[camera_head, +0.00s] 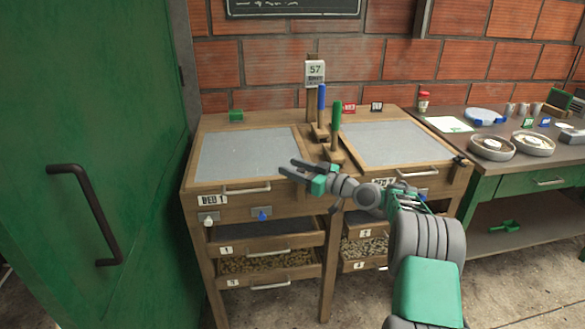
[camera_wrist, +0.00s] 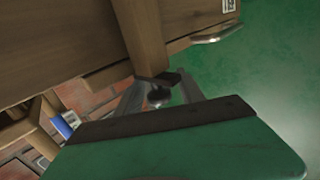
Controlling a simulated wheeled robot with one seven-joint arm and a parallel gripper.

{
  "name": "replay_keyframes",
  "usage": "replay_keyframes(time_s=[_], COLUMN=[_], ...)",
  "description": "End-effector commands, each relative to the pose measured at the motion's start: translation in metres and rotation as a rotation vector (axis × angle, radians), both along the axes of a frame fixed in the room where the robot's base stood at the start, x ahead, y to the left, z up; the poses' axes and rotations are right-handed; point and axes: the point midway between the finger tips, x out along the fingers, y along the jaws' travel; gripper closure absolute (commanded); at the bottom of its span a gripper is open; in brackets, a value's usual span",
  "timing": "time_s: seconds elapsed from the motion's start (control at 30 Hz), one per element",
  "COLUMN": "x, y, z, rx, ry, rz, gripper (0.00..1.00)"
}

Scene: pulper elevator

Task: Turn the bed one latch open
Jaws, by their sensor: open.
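The wooden bench (camera_head: 256,208) has a grey panel on top at the left, with the BED 1 label (camera_head: 213,199) and a metal bar handle (camera_head: 247,188) on its front. Below these, a white knob (camera_head: 208,221) and a blue knob (camera_head: 262,215) sit on small plates; I cannot tell for sure which one is the bed one latch. My gripper (camera_head: 288,168) is open and empty, in front of the right part of the left panel, apart from both knobs. In the wrist view, a metal handle (camera_wrist: 216,35) shows on wood; neither knob can be made out there.
A green door (camera_head: 90,130) with a dark handle stands close at the left. Blue-handled (camera_head: 321,105) and green-handled (camera_head: 335,125) tools stand mid-bench. Drawers (camera_head: 270,262) lie below. A side table (camera_head: 510,165) with bowls stands right.

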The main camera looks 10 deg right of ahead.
Motion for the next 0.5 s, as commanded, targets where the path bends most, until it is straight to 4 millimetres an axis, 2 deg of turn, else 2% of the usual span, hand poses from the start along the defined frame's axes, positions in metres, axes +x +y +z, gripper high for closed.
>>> replay_keyframes(time_s=[0.27, 0.5], x=[0.0023, 0.0021], y=[0.0018, 0.0017], z=[0.0000, 0.0000], rx=[0.000, 0.001], ry=[0.000, 0.001], rz=[-0.001, -0.001], gripper=[0.56, 0.75])
